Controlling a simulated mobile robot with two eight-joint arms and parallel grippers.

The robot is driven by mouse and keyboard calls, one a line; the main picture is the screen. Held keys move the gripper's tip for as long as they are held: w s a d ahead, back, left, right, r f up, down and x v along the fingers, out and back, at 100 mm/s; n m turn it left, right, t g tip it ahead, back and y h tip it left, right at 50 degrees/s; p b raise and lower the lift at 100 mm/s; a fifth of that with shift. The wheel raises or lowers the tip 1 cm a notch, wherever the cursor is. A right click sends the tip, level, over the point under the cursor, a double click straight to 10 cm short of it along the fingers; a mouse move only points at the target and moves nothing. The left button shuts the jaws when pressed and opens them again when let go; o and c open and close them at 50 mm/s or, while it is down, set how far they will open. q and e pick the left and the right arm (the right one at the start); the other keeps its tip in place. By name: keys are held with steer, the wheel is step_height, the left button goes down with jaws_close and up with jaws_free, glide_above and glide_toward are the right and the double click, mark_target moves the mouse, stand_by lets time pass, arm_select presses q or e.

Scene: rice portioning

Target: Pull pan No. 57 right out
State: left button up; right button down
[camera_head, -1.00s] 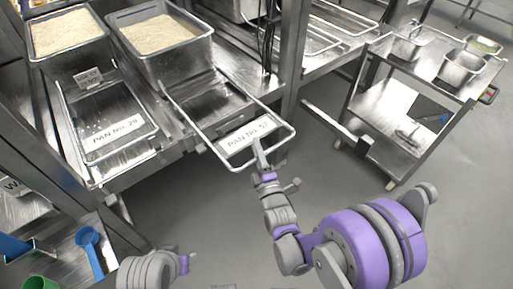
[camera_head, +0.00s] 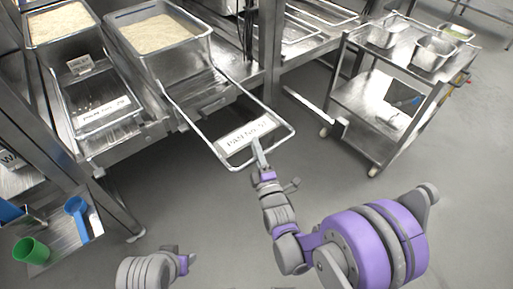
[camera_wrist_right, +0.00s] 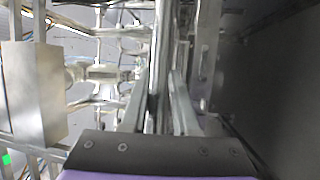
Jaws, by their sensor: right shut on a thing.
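Pan No. 57 (camera_head: 195,52) is a steel pan with white rice, at the upper left of the head view. Its wire pull frame (camera_head: 185,118) juts out from the rack over the floor and carries a label (camera_head: 248,133) that reads PAN No. 57. My right gripper (camera_head: 258,152) is shut on the front bar of this frame, near the label. In the right wrist view its two fingers (camera_wrist_right: 160,105) reach forward close together; the grip itself is hard to make out there. Of my left arm, a grey and purple end part (camera_head: 183,262) shows at the bottom; its jaws are unclear.
Another rice pan (camera_head: 62,25) with its own labelled frame (camera_head: 80,124) stands to the left. A steel trolley (camera_head: 365,104) with small pans is at the right. A green cup (camera_head: 30,250) and blue scoop (camera_head: 78,216) lie lower left. Open floor lies in front.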

steer(key=shift+s+d+r, duration=0.1)
steer(key=shift+d+r, duration=0.05)
steer(key=shift+r, duration=0.05)
steer(key=c, duration=1.1)
jaws_free()
steer(key=shift+o, duration=1.4)
steer(key=shift+s+d+r, duration=0.1)
steer(key=shift+s, duration=0.1)
steer(key=b+v, duration=0.2)
steer(key=v, duration=0.8)
steer(key=shift+s+f, duration=0.25)
steer(key=shift+s, duration=0.1)
steer(key=shift+d, duration=0.1)
